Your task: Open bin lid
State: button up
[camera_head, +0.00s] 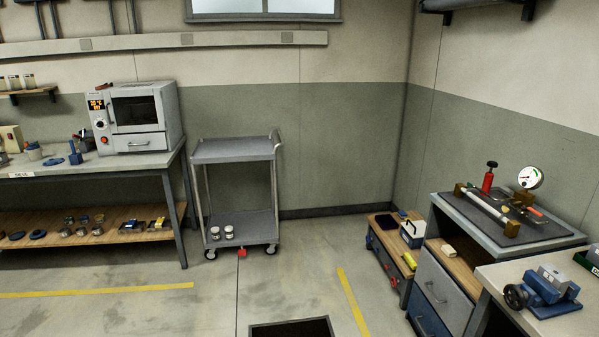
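No bin with a clear lid shows in the head camera view. At the bottom edge, a dark rectangular shape with a pale rim (291,322) is cut off by the frame. I cannot tell whether it is an open-topped bin, a dark lid or an opening in the floor. My gripper is not in view.
A grey two-shelf cart (235,149) stands by the back wall with two small jars. A workbench (170,160) with an oven (138,117) is at left. Drawers (445,287), a low wooden-topped unit (385,240) and a vise (545,289) are at right. The middle floor is mostly clear.

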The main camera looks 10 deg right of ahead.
aim_at(419, 226)
jog(key=i, duration=2.3)
jog(key=z, duration=0.55)
jog(key=i, duration=0.8)
jog(key=z, duration=0.6)
jog(key=i, duration=0.9)
jog(key=z, duration=0.25)
